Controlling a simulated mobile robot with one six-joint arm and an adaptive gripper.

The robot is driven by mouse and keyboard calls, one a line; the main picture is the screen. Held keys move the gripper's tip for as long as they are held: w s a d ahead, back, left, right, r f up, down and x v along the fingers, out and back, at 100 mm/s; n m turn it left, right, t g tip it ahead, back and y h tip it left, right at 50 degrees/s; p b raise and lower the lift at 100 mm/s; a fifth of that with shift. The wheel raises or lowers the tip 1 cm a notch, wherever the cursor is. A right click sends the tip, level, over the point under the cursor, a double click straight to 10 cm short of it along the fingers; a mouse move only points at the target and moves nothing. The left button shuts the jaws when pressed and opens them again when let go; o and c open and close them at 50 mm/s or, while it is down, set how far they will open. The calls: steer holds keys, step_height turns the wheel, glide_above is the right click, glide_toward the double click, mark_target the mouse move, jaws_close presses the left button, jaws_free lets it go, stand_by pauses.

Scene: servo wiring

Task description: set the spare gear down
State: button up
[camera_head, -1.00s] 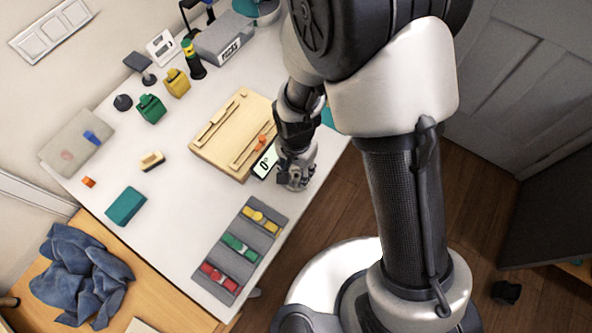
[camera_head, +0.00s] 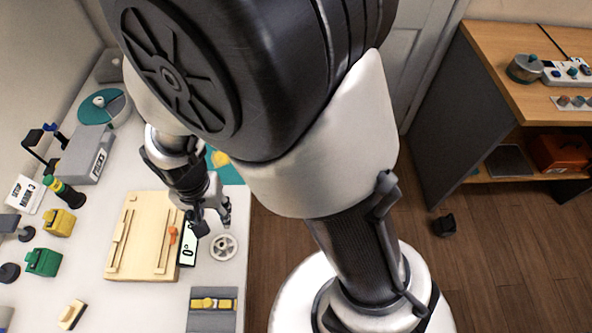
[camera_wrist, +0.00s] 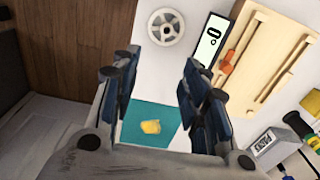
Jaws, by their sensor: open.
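The spare gear is a pale grey spoked wheel (camera_head: 223,247) lying flat on the white table, close to its right edge and just right of the "0°" display (camera_head: 188,243). In the wrist view the gear (camera_wrist: 165,26) lies beyond my fingertips, with nothing touching it. My gripper (camera_head: 213,218) is open and empty, close to the gear on its far side. In the wrist view the two dark fingers (camera_wrist: 158,68) stand wide apart with bare table between them.
The wooden board (camera_head: 143,238) with an orange pointer (camera_head: 173,235) lies left of the display. A teal mat (camera_wrist: 133,112) with a yellow piece (camera_wrist: 150,127) lies under my wrist. The grey tray (camera_head: 212,318) holds a yellow servo.

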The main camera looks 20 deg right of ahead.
steer(key=s+d+r+n+t, duration=0.2)
steer(key=d+r, duration=0.9)
steer(key=r, duration=0.4)
steer(key=s+d+r+n+t, duration=0.2)
steer(key=s+d+r, duration=0.4)
steer(key=s+d, duration=0.1)
steer(key=shift+s+d, duration=0.35)
steer(key=shift+s, duration=0.3)
